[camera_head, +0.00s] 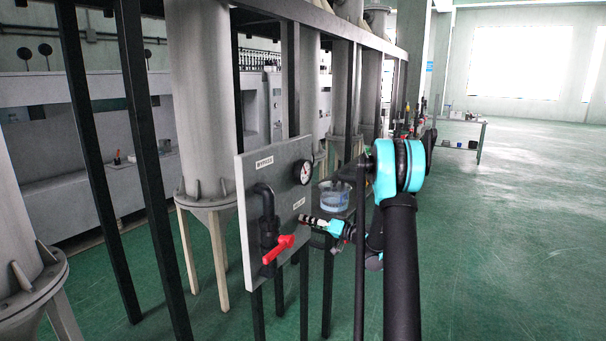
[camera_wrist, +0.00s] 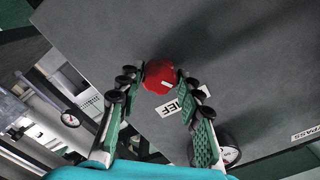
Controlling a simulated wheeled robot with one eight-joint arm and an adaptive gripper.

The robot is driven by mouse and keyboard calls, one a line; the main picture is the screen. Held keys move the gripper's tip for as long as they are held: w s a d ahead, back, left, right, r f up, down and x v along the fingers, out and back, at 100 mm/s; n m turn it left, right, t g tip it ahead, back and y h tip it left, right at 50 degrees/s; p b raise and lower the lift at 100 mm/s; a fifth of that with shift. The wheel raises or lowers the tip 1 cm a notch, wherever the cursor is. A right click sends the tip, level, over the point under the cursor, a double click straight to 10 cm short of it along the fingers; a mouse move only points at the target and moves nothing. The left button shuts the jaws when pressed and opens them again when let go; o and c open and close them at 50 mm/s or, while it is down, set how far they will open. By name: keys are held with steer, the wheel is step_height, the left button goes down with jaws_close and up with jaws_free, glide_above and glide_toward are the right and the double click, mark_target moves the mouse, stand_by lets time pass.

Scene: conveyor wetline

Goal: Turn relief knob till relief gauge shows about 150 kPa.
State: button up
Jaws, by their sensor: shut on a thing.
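The red relief knob (camera_wrist: 159,77) sticks out from the grey panel (camera_wrist: 240,75) in the wrist view. My gripper (camera_wrist: 162,76) is shut on the knob, with a fingertip on each side of it. In the head view, my gripper (camera_head: 308,220) reaches the panel (camera_head: 232,222) from the right and hides the knob. A white label (camera_wrist: 172,105) ending in "IEF" is partly covered by a finger. A round gauge (camera_head: 302,172) sits above my gripper on the panel. It shows partly behind a finger in the wrist view (camera_wrist: 231,154). Its reading is too small to tell.
A black bypass pipe with a red lever handle (camera_head: 279,248) stands out from the panel, left of my gripper. A bluish tub (camera_head: 334,197) sits behind the panel's right edge. Dark posts and grey tanks stand behind. Open green floor lies to the right.

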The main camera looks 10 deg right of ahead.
steer(key=shift+n, duration=0.5)
steer(key=shift+n, duration=0.8)
stand_by(0.4)
steer(key=n, duration=0.3)
steer(key=shift+n, duration=0.3)
steer(key=shift+n, duration=1.7)
